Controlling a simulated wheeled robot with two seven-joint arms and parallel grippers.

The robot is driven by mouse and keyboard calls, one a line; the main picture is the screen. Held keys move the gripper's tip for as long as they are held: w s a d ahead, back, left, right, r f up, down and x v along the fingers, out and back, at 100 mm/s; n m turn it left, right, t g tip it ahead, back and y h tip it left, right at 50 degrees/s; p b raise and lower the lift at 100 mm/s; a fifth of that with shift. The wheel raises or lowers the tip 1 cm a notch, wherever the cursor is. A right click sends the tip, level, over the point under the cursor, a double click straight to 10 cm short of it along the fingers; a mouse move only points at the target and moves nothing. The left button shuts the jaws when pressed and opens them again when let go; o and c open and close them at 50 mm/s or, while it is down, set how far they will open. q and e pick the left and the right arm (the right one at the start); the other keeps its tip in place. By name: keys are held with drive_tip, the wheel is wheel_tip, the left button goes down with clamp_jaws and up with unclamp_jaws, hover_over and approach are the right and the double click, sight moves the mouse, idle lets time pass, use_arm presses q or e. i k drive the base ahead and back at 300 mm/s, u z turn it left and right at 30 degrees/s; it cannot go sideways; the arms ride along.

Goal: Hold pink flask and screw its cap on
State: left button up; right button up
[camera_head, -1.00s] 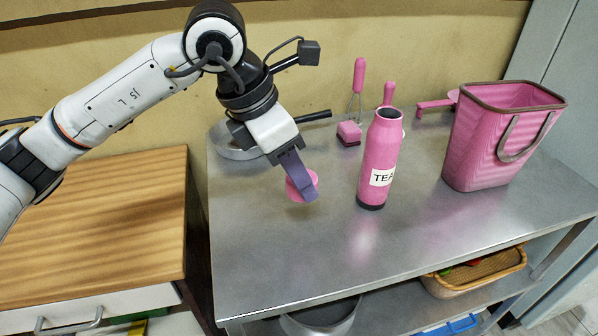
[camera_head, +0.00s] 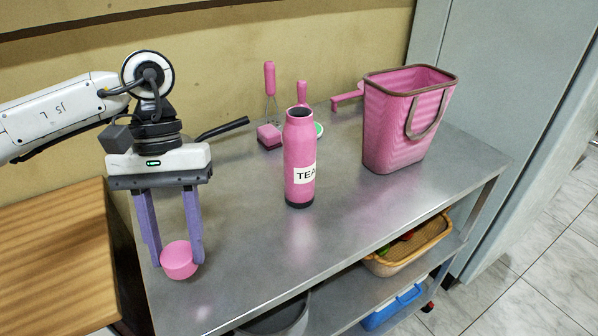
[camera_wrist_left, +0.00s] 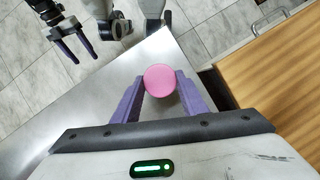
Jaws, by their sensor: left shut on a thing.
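The pink flask (camera_head: 299,145) with a "TEA" label stands upright on the steel table, its dark mouth open at the top. My left gripper (camera_head: 176,258) is shut on the round pink cap (camera_head: 179,261) and holds it to the left of the flask, near the table's left edge. The cap (camera_wrist_left: 159,80) also shows between the purple fingertips in the left wrist view. My right gripper (camera_wrist_left: 83,59) shows at the top left of the left wrist view, its purple fingers apart and empty, away from the flask.
A pink basket (camera_head: 398,125) with a handle stands right of the flask. A wooden cabinet top (camera_head: 55,255) lies to the left. The table's front and middle are clear.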

sight(299, 133)
drive_tip(key=z, duration=2.2)
drive_tip(key=k, duration=1.2)
drive_tip(key=u, duration=1.45)
